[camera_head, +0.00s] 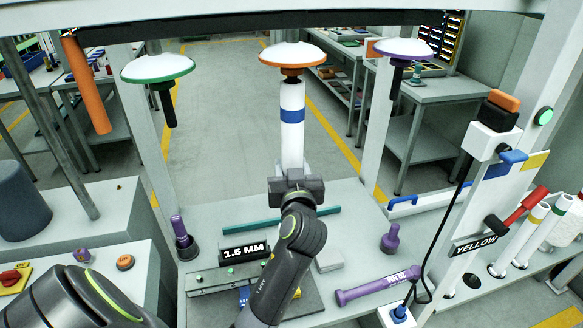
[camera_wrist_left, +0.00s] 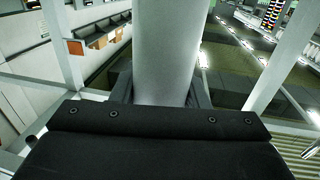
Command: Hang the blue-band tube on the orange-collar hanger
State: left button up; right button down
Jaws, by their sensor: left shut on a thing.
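The blue-band tube (camera_head: 292,95) is white with a blue ring and stands upright in the middle of the head view. My left gripper (camera_head: 295,182) is shut on its lower end; the wrist view shows the pale tube (camera_wrist_left: 176,45) rising from the jaws (camera_wrist_left: 160,95). The orange-collar hanger (camera_head: 292,56) is a white dome with an orange rim, directly above the tube. My right gripper is not in view.
A green-collar hanger (camera_head: 158,68) and a purple-collar hanger (camera_head: 403,48) flank it, each with a bare black stem. An orange tube (camera_head: 87,85) hangs at left. The bench (camera_head: 350,205) bears a purple tool (camera_head: 378,286) and a "1.5 MM" block (camera_head: 244,251). Banded white tubes (camera_head: 521,235) stand right.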

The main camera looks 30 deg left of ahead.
pick_arm(q)
jog(key=shift+r+p, duration=0.95)
jog(key=shift+r, duration=0.4)
jog(key=o, duration=1.9)
jog(key=shift+f, duration=0.1)
jog(key=shift+s+d, duration=0.1)
